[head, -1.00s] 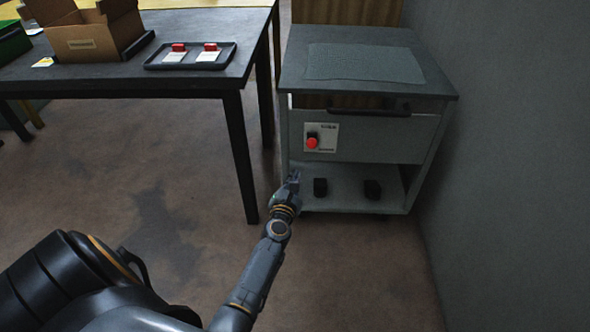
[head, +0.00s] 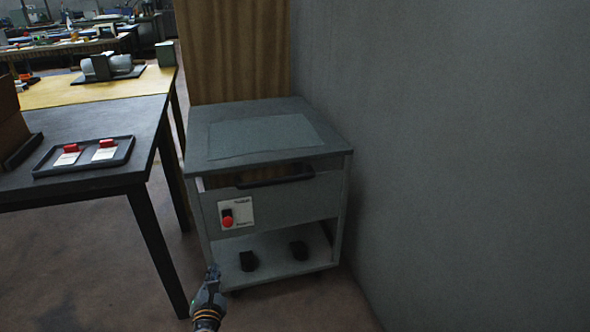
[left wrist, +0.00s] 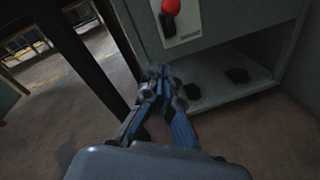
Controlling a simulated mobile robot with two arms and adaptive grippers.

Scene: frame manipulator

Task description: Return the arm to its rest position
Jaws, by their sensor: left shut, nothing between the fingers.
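My left gripper (head: 212,272) is low in front of the grey cabinet (head: 272,205), near its lower left corner in the head view. In the left wrist view the gripper (left wrist: 158,72) is shut and empty, its fingertips together just below the red button (left wrist: 171,7). I cannot tell whether it touches the cabinet. The red button sits on a white label plate (head: 238,214) on the cabinet front. My right gripper is not in view.
The cabinet's open lower shelf (head: 283,270) holds two black objects, (head: 249,261) one at left and one at right. A dark table (head: 95,190) with a black tray (head: 125,154) stands at left; its leg is close to my gripper. A grey wall (head: 450,150) closes off the right.

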